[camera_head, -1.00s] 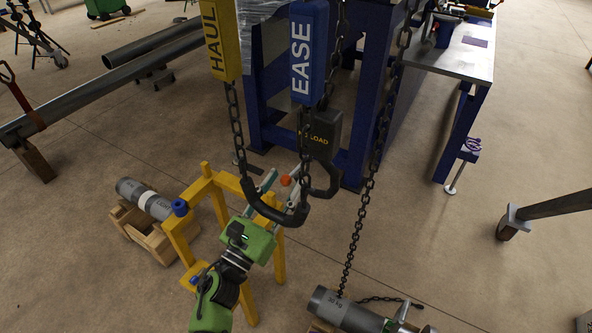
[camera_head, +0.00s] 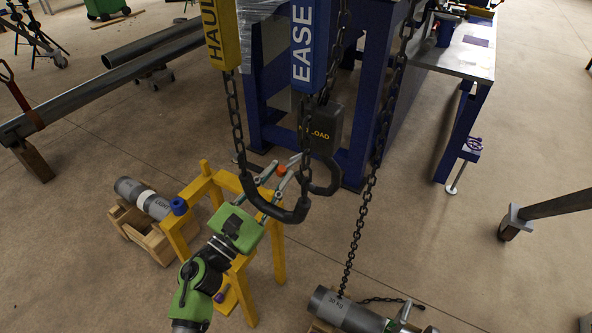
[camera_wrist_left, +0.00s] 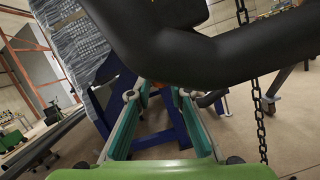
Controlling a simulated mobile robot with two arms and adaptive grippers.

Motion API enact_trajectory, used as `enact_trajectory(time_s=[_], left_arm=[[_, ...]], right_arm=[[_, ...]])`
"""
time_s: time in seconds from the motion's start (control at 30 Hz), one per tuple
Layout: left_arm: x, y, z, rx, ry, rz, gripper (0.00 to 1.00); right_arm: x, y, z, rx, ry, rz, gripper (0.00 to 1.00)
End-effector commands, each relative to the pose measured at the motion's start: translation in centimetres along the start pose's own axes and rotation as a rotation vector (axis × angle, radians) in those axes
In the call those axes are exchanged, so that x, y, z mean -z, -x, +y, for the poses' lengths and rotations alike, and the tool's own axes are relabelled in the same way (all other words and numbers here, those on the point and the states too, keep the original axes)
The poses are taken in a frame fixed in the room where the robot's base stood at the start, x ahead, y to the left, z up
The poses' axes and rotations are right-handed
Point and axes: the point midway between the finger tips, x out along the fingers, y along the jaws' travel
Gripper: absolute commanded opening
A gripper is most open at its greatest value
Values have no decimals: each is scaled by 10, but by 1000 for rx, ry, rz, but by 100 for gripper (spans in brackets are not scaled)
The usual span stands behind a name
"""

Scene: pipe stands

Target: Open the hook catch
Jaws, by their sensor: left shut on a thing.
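A black hook (camera_head: 325,188) hangs under the black block marked LOAD (camera_head: 322,125). A small orange piece (camera_head: 281,170), which looks like the hook's catch, shows left of the hook. My left gripper (camera_head: 284,164) reaches up from below left, its fingers on either side of the orange piece and shut on it; the exact contact is hard to see. A thick black curved bar (camera_head: 275,207) hangs on chains and crosses in front of the fingers. In the left wrist view this dark curved part (camera_wrist_left: 190,50) covers the upper middle, above the fingers (camera_wrist_left: 160,93). My right gripper is out of view.
The yellow HAUL (camera_head: 222,35) and blue EASE (camera_head: 309,45) pendants hang above. A yellow stand (camera_head: 230,182) is close to my left arm. A pipe (camera_head: 345,310) hangs on a chain at the bottom. A blue workbench (camera_head: 372,110) stands behind.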

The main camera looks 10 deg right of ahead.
Motion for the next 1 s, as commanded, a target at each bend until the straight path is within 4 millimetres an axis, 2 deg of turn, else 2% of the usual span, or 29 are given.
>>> enact_trajectory(time_s=[0.17, 0.57, 1.0], left_arm=[[-4, -1, 5, 38, -111, -4, 7], [-6, -2, 6, 50, -150, -4, 7], [-24, -7, 19, 162, -505, -6, 7]], right_arm=[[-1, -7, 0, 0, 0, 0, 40], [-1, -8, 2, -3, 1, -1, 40], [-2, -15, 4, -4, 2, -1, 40]])
